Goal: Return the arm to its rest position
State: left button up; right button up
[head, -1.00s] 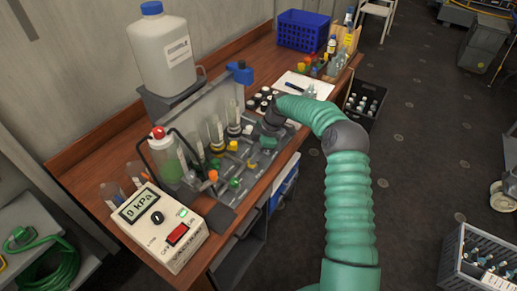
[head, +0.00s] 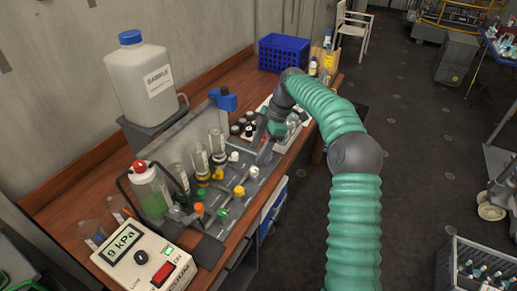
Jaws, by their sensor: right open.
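My right arm, in a green ribbed sleeve with grey joints, comes up from the bottom right and bends over the wooden bench (head: 95,160). My right gripper (head: 268,138) points down above the right end of the grey manifold rack (head: 235,195). It is small and partly hidden by the wrist, and it holds nothing that I can see. The rack carries several upright glass tubes and a row of coloured valve knobs, among them a green one (head: 222,214) and a yellow one (head: 239,190). My left gripper is out of view.
A vacuum gauge box (head: 140,262) reading 9 kPa stands at the front. A white sample jug (head: 146,75) stands on a raised shelf at the back. A blue crate (head: 284,52) and bottles sit at the far end.

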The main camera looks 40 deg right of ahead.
jog(key=shift+s+d, duration=0.1)
jog(key=s+a+f+m+g+h, duration=0.15)
jog(key=a+f+m, duration=0.3)
jog(key=a, duration=0.95)
jog(key=s+a+f+m+t+h, duration=0.1)
jog(key=s+a+f+m, duration=0.2)
jog(key=s, duration=0.6)
jog(key=s+a+f+m+t+h, duration=0.1)
jog(key=s+a+f+m, duration=0.3)
jog(key=s, duration=0.6)
jog(key=shift+a+m+h, duration=0.35)
jog(key=shift+a+m, duration=0.7)
jog(key=shift+a, duration=0.2)
jog(key=shift+d+f, duration=0.15)
jog(key=shift+d, duration=0.2)
jog(key=shift+a, duration=0.2)
